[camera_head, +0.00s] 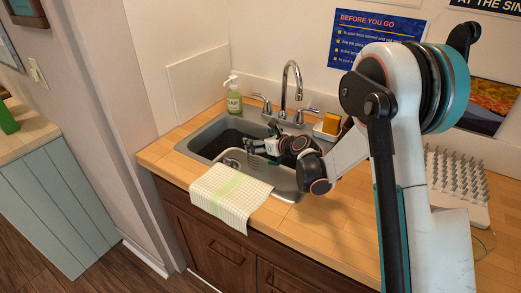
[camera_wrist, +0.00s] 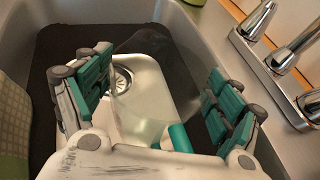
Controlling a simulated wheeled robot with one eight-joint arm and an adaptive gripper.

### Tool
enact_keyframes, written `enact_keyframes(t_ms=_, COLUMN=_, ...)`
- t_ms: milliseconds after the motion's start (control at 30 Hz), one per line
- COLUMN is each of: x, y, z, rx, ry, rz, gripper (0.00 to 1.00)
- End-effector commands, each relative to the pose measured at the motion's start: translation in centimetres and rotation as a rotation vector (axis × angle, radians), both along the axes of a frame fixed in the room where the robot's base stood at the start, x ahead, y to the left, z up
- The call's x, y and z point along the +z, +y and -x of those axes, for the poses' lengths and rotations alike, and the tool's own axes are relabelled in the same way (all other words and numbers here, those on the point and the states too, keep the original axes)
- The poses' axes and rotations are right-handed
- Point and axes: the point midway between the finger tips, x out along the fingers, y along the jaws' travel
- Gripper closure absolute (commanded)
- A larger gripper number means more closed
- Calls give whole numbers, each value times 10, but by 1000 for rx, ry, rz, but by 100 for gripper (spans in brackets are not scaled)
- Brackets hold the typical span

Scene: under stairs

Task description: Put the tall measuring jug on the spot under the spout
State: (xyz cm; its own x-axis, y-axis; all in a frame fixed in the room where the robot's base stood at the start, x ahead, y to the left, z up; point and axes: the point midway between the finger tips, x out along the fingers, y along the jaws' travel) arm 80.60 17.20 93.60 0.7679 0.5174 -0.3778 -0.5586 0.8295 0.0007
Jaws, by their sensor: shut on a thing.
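My gripper (camera_head: 258,148) is down in the sink basin, below and left of the spout (camera_head: 291,72). In the wrist view its two teal-padded fingers (camera_wrist: 160,100) stand wide apart, with a clear, see-through jug (camera_wrist: 148,112) between them. The jug's outline is faint, and its height and tilt are hard to tell. The tap base and spout (camera_wrist: 300,42) show at the upper right of the wrist view, to the side of the gripper. The spot under the spout cannot be made out clearly.
The sink (camera_head: 205,138) has a dark floor and a pale tray-like part with a round drain (camera_wrist: 122,78). A checked towel (camera_head: 222,195) hangs over its front edge. A spiked rack (camera_head: 455,180) stands right.

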Motion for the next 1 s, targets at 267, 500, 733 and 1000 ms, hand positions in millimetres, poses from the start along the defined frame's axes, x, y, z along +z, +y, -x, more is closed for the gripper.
enact_keyframes(t_ms=267, x=-37, y=0, z=0, rx=0, ry=0, rz=0, gripper=62)
enact_keyframes(t_ms=500, x=-36, y=0, z=0, rx=0, ry=0, rz=0, gripper=62)
enact_keyframes(t_ms=733, x=-39, y=0, z=0, rx=0, ry=0, rz=0, gripper=0)
enact_keyframes(t_ms=1000, x=-39, y=0, z=0, rx=0, ry=0, rz=0, gripper=0)
